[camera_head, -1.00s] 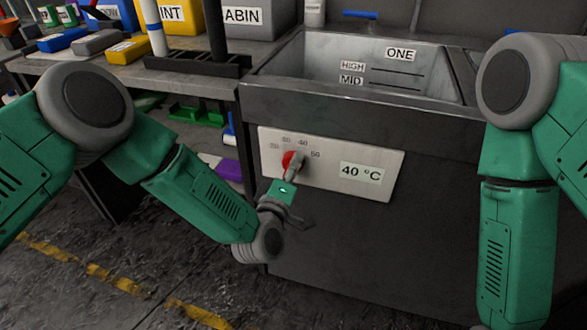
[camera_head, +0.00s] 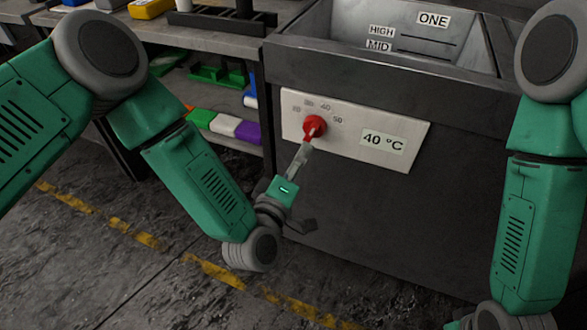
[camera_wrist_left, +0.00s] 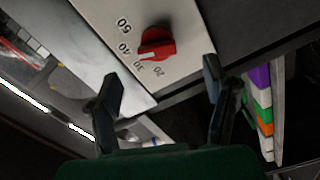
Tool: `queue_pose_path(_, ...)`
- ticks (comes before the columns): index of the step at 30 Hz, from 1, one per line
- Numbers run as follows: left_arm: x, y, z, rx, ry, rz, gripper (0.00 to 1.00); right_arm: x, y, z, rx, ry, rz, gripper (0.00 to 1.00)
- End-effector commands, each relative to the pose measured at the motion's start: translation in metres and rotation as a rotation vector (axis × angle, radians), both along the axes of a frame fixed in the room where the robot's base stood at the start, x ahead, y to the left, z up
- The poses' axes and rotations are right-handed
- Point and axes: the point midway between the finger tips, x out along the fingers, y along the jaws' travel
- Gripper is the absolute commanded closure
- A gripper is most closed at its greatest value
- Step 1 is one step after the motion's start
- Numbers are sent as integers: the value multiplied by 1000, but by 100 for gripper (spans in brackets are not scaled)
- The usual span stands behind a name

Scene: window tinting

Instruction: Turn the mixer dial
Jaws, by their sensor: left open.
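The red mixer dial (camera_head: 314,127) sits on a pale panel (camera_head: 405,160) on the front of the dark sink unit. Numbers are printed around it, and the panel display (camera_head: 384,143) reads 40 °C. My left gripper (camera_head: 302,152) is just below and in front of the dial, apart from it.
The sink basin (camera_head: 415,32) is above the panel, with HIGH and MID labels. A shelf at the left holds coloured items, including a purple block (camera_head: 248,131). The floor with a yellow dashed line (camera_head: 150,241) is clear in front.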

Motion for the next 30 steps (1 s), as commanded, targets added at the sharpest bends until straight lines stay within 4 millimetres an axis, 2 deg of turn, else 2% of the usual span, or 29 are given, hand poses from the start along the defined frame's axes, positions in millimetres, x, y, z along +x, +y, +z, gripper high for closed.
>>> queue_pose_path(3, -16, 5, -1, 1, 3, -1, 31, 0, 0, 0, 0, 0, 0, 60)
queue_pose_path(7, -24, 8, -1, 0, 1, -1, 31, 0, 0, 0, 0, 0, 0, 60)
queue_pose_path(24, -27, 9, -3, 12, 8, -5, 31, 2, 0, 0, 0, 2, 0, 60)
queue_pose_path(26, -32, 12, -10, 55, 36, -24, 31, 2, 0, 2, 0, 2, 0, 60)
queue_pose_path(29, -52, 23, -38, 218, 144, -99, 31, 2, 0, 8, 0, 3, 0, 60)
queue_pose_path(30, -64, 33, -54, 312, 207, -142, 31, 2, 0, 11, 0, 3, 0, 60)
